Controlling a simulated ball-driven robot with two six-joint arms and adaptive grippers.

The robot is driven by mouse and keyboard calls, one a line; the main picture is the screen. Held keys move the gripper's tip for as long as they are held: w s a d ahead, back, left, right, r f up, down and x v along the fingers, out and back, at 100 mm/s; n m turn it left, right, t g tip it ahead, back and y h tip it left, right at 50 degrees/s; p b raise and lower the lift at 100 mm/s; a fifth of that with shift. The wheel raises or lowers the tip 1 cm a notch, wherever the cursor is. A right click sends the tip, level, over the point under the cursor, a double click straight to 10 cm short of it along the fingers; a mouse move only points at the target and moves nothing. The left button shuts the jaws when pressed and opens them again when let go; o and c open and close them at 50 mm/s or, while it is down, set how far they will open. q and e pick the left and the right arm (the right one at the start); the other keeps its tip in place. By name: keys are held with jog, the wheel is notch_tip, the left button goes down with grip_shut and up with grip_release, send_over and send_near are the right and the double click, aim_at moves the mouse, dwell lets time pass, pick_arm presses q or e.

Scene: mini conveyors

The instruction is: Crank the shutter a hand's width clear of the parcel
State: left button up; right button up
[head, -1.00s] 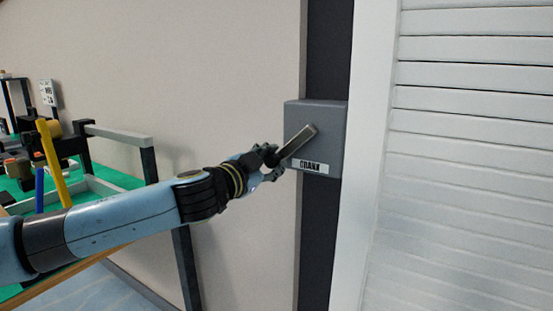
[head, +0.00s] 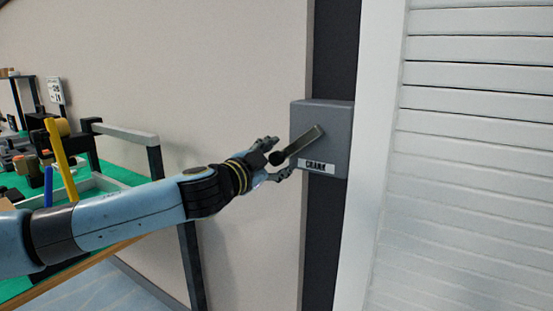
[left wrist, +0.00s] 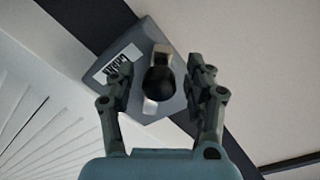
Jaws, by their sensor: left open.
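The grey crank box (head: 337,126), labelled CRANK, is mounted on a dark post beside the shutter. Its metal crank arm (head: 304,141) slants down to the left and ends in a black knob (head: 276,158). My left gripper (head: 281,158) is open, with its fingers either side of the knob. In the left wrist view the knob (left wrist: 159,79) sits between the open fingers (left wrist: 160,82), with gaps on both sides. The white slatted shutter (head: 470,160) fills the right of the head view. Its lower edge and the parcel are not in view. My right gripper is not in view.
A green-topped table (head: 82,180) stands at the left, with a grey rail frame (head: 125,131), a yellow bar (head: 59,150) and small machinery on it. The beige wall (head: 220,80) behind my arm is bare.

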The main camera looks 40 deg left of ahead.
pick_arm(q)
jog(key=shift+s, duration=0.1)
jog(key=s+d, duration=0.2)
jog(key=s, duration=0.9)
jog(key=shift+s+d+r, duration=0.15)
jog(key=shift+s+d, duration=0.1)
jog(key=shift+s, duration=0.05)
dwell(0.9)
